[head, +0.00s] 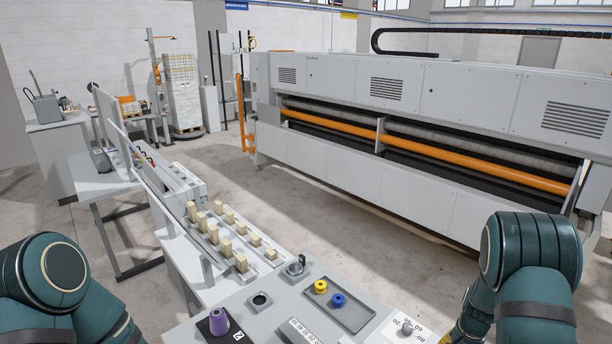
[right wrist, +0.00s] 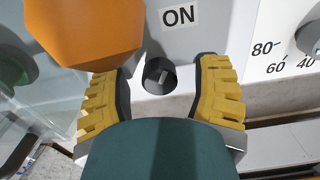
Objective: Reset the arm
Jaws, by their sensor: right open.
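The right gripper (right wrist: 162,72) shows in the right wrist view, its two yellow ridged fingers apart with nothing held between them. A dark round knob (right wrist: 160,76) lies in the picture between the fingertips, under an "ON" label (right wrist: 180,15). I cannot tell whether either finger touches it. In the head view my right arm bends down at the lower right, with only a bit of yellow gripper (head: 455,334) at the bottom edge. My left arm shows at the lower left; its gripper is out of view.
A large orange faceted part (right wrist: 85,30) is close by the left finger. A numbered dial (right wrist: 310,38) is at right. The grey control panel (head: 235,297) carries a purple knob (head: 219,321) and a tray (head: 352,313) with yellow and blue pieces. The quilting machine (head: 330,170) stands behind open floor.

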